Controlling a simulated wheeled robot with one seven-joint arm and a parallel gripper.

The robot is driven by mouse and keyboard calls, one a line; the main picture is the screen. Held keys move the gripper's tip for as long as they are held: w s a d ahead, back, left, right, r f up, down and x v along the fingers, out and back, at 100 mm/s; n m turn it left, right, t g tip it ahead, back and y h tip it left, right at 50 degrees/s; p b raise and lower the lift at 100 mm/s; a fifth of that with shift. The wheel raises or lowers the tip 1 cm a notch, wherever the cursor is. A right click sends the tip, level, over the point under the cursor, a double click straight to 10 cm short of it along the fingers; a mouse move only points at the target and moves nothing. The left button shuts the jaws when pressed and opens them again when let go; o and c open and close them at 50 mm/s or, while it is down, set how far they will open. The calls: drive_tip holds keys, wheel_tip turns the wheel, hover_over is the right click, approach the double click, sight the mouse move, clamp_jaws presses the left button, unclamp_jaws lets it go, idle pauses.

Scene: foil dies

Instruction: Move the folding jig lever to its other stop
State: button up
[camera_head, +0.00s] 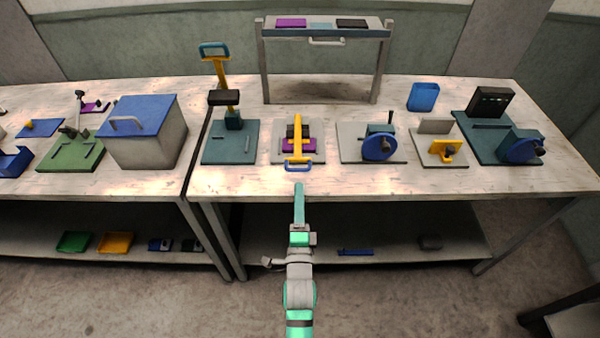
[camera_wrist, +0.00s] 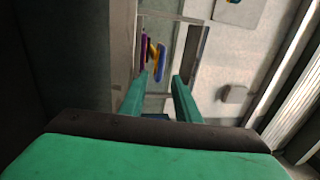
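The folding jig (camera_head: 316,128) is a light plate on the bench with dark and purple parts on it. Its yellow lever (camera_head: 297,145) points toward the bench's front edge, and its blue handle (camera_head: 290,168) is at the near end. In the wrist view the lever (camera_wrist: 152,50) and the blue handle (camera_wrist: 160,62) show small, beyond the fingers. My gripper (camera_head: 299,187) is in front of the bench edge, just short of the handle and apart from it. In the wrist view my gripper (camera_wrist: 159,95) has its two fingers spread, with nothing between them.
A teal plate (camera_head: 215,150) with a tall yellow lever press stands left of the jig. A plate with a blue wheel (camera_head: 377,147) stands to its right. A raised shelf (camera_head: 325,33) stands behind. A lower shelf (camera_head: 385,225) runs under the bench. Floor before the bench is clear.

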sight(298, 169)
drive_tip(key=w, duration=0.2)
drive_tip(key=w+r, duration=0.1)
drive_tip(key=w, duration=0.4)
drive_tip(key=shift+w+a+r, duration=0.25)
drive_tip(key=shift+w, duration=0.1)
drive_tip(key=shift+w+d, duration=0.25)
drive_tip(key=shift+w, duration=0.3)
drive_tip(key=shift+r, duration=0.1)
drive_tip(key=shift+a, duration=0.1)
clamp_jaws()
